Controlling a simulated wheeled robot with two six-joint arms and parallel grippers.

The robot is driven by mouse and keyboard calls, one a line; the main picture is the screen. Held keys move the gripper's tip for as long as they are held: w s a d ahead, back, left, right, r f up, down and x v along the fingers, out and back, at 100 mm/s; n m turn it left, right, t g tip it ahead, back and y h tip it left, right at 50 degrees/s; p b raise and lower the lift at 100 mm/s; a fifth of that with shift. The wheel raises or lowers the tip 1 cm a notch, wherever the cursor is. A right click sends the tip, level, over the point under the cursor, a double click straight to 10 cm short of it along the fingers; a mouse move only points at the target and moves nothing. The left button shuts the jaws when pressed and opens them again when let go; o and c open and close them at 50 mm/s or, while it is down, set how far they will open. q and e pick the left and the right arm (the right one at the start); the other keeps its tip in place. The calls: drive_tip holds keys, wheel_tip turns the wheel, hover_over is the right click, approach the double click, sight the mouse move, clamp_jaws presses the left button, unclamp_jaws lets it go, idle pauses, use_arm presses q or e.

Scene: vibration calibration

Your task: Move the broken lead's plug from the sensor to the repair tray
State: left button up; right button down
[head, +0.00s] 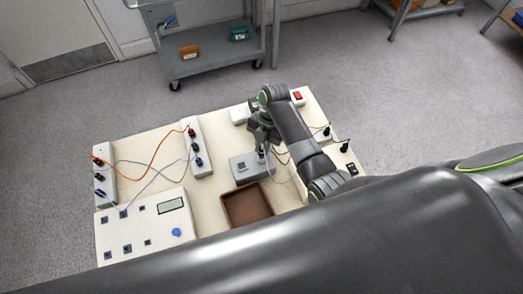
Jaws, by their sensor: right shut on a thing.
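The sensor looks to be the grey box (243,168) near the middle of the table. My right gripper (262,146) points down over the right part of this box, shut on a small plug (262,154). I cannot tell if the plug is seated in the box or just above it. A pale lead runs from near the plug to the right, partly hidden by my arm. The repair tray looks to be the brown open tray (232,222), in front of the grey box; it looks empty. My left gripper is not in view.
Left on the table (219,132) are white socket strips (200,160) with orange, blue and grey leads, and a control panel (140,232) with a display. A red switch (298,95) and black plugs are at the right. A grey cart (215,62) stands behind.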

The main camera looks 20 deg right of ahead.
idle(0.3)
drive_tip(key=shift+w+a+n+g+h+p, duration=0.1)
drive_tip(key=shift+n+g+h+p, duration=0.35)
drive_tip(key=shift+n, duration=1.65)
drive_tip(key=shift+a+n+h+p, duration=0.1)
drive_tip(key=shift+n+h+p, duration=0.3)
drive_tip(key=shift+n, duration=0.6)
drive_tip(key=shift+r+p, duration=0.75)
drive_tip(key=shift+p, duration=0.85)
drive_tip(key=shift+r, duration=0.1)
